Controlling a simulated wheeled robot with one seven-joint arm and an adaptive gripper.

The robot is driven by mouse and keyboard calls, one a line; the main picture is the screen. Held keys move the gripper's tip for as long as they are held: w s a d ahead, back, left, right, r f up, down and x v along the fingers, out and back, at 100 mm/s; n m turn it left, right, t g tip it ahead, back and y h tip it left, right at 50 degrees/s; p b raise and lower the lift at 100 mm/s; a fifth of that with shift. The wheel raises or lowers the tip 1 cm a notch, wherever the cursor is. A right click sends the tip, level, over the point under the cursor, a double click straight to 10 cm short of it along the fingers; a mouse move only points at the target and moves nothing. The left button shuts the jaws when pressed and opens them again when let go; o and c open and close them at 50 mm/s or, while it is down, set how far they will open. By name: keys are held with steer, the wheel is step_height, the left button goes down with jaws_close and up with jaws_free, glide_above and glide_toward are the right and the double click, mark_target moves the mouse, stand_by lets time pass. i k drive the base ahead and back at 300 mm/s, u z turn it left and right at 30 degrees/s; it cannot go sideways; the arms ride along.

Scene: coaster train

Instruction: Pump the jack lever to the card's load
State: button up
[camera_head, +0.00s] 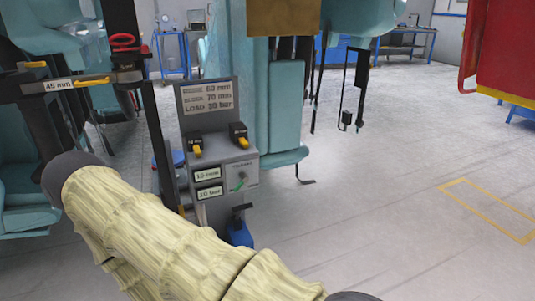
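A grey panel (215,160) stands at the middle left. The card (208,96) on its top has three lines; the last seems to read LOAD 30 bar, but the small print is hard to make out. Two readouts below seem to show 10 mm (208,174) and 10 bar (209,192). A green-marked knob or valve (241,182) sits right of them. A blue jack-like body (240,232) with a dark top (241,211) stands below, partly hidden by my arm. I cannot make out which part is the jack lever. My sleeved arm crosses the foreground; my gripper does not show.
Two yellow-handled switches (197,150) sit on the panel. A 45 mm label (58,86) and red-handled part (122,42) are at upper left. Teal train bodies (285,110) rise behind. The floor (380,200) at right is clear; a red structure (505,50) stands beyond.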

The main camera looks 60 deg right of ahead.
mark_target(240, 208)
steer(key=z, duration=1.4)
